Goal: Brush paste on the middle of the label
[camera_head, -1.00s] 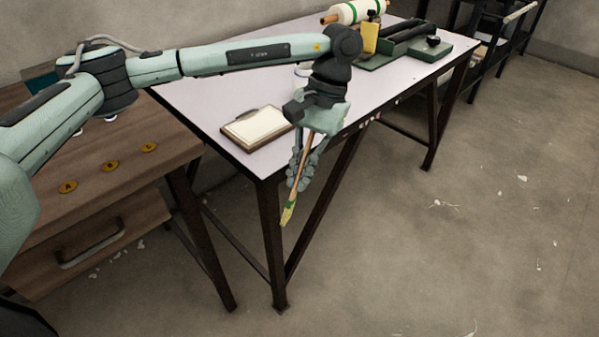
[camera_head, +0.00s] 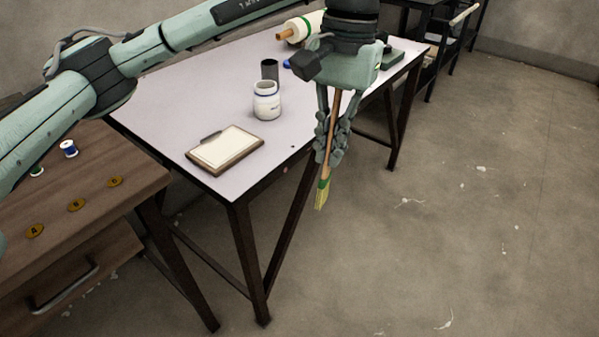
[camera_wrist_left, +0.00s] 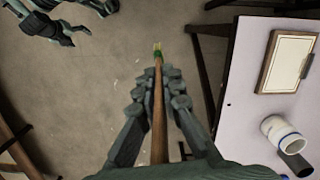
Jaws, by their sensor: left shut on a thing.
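My left gripper (camera_head: 333,130) is shut on the wooden handle of a brush (camera_head: 322,190), which hangs bristles down, beyond the table's front edge. The brush also shows in the left wrist view (camera_wrist_left: 157,95), between the fingers. A cream label (camera_head: 225,147) lies on a brown clipboard (camera_head: 231,168) on the table, left of my left gripper and apart from the brush. A white jar with a blue rim (camera_head: 267,103) stands behind the clipboard; its contents cannot be made out. A part that looks like my right gripper (camera_wrist_left: 75,20) is at the top left of the left wrist view, its jaws unclear.
The pale table (camera_head: 170,100) has clear space left of the jar. A dark cup (camera_head: 270,69) stands behind the jar. A white roller (camera_head: 303,27) lies at the back. A wooden cabinet (camera_head: 110,210) with round brass tokens and a spool (camera_head: 68,148) stands at the left.

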